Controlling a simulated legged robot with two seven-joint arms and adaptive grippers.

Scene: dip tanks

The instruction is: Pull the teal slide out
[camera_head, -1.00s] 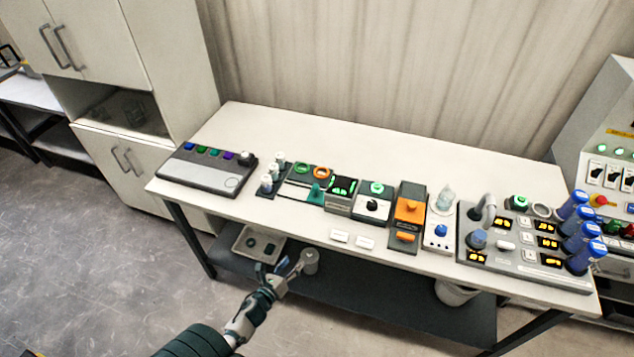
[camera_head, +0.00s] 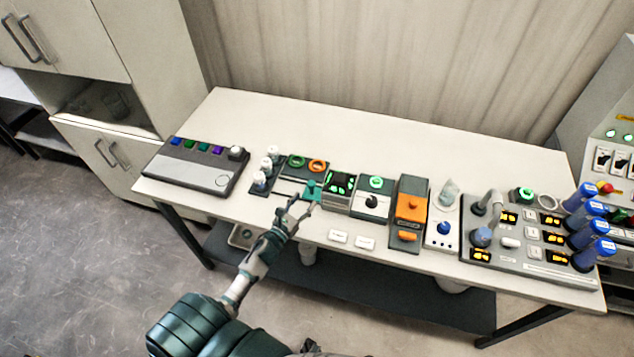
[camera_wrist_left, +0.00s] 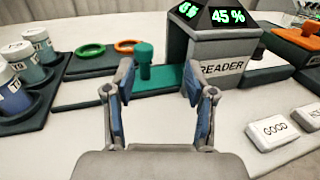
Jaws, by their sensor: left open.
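The teal slide (camera_wrist_left: 158,80) is a flat teal strip with an upright round knob (camera_wrist_left: 145,58), lying beside the reader in the left wrist view. In the head view its knob (camera_head: 311,187) stands just past my left fingertips. My left gripper (camera_head: 296,208) reaches over the table's front edge. In the left wrist view the open left gripper (camera_wrist_left: 163,88) has its fingers spread, with the knob beyond and between them, apart from the fingers as far as I can tell. The reader (camera_wrist_left: 222,65) shows 45%. My right gripper is not in view.
White-capped vials (camera_wrist_left: 25,68) stand in a dark rack to the left. Green and orange rings (camera_wrist_left: 90,50) lie behind the slide. White GOOD label block (camera_wrist_left: 272,131) sits front right. A control box with an orange block (camera_head: 410,207) stands further right.

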